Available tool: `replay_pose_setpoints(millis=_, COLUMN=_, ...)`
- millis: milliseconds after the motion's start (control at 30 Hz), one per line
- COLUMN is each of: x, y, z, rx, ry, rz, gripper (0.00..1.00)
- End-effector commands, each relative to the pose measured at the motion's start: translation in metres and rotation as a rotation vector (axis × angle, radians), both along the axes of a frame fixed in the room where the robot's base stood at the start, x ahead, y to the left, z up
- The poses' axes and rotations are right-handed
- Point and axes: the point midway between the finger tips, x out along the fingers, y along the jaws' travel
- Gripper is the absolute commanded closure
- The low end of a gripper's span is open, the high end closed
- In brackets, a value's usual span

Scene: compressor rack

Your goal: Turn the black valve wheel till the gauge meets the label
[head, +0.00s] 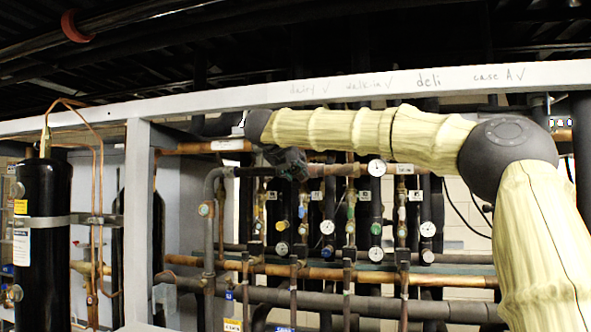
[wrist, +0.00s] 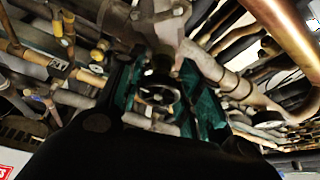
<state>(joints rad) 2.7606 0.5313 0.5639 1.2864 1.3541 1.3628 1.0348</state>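A dark round wheel, which looks like the black valve wheel (wrist: 158,94), shows near the middle of the wrist view, with teal surfaces on both sides of it. My gripper (head: 290,163) is dark and reaches into the pipe rack in the head view, near an upper horizontal pipe. It hides the wheel there. In the wrist view the dark gripper body fills the bottom, and the wheel lies just beyond it; contact cannot be told. A white-faced gauge (head: 376,167) sits right of my gripper, near a small white label (head: 404,169). The gauge readings are too small to read.
Several other gauges, such as one low gauge (head: 327,227), hang among vertical pipes. A black tank (head: 42,215) stands at the left. A grey beam (head: 330,90) with handwriting crosses above my arm. A copper pipe (wrist: 285,40) passes close at the wrist view's upper right.

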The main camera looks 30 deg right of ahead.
Motion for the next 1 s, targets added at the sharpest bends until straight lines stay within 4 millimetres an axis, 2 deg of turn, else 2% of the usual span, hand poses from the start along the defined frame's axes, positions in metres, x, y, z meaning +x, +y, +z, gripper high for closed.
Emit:
replay_pose_setpoints(millis=467, x=0.0006, y=0.0007, z=-0.0005, rx=-0.061, ry=0.070, rz=0.000, gripper=0.88)
replay_pose_setpoints(millis=1000, x=0.0009, y=0.0012, z=-0.0015, rx=-0.351, ry=0.411, rz=-0.001, gripper=0.88)
